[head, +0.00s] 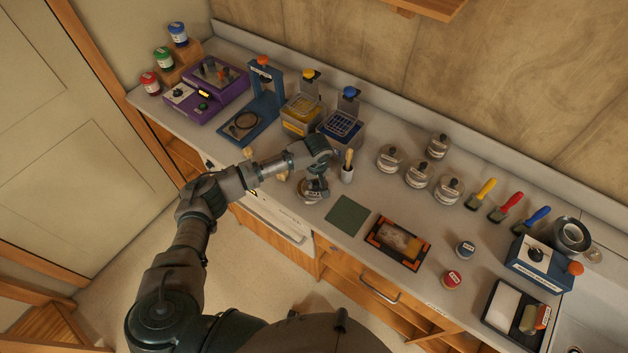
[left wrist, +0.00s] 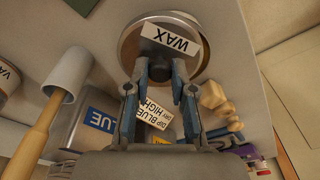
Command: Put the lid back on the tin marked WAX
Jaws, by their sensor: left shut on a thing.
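The tin marked WAX (head: 312,196) stands near the counter's front edge in the head view. Its WAX label (left wrist: 172,39) and round metal rim (left wrist: 192,18) show upside down in the left wrist view. My left gripper (head: 317,176) points down right over the tin. In the left wrist view its two fingers (left wrist: 165,84) close in at the tin's near side, shut on the lid, by the look of it. The fingers hide most of the grip. I cannot tell whether the lid touches the tin or is held just above it. My right gripper is not in view.
A white cup with a wooden-handled brush (head: 347,172) stands close right of my gripper. Several knobbed jars (head: 418,174) stand farther right. Yellow (head: 301,117) and blue (head: 342,129) baths are behind. A green mat (head: 347,215) and an orange-cornered tray (head: 398,244) lie to the right.

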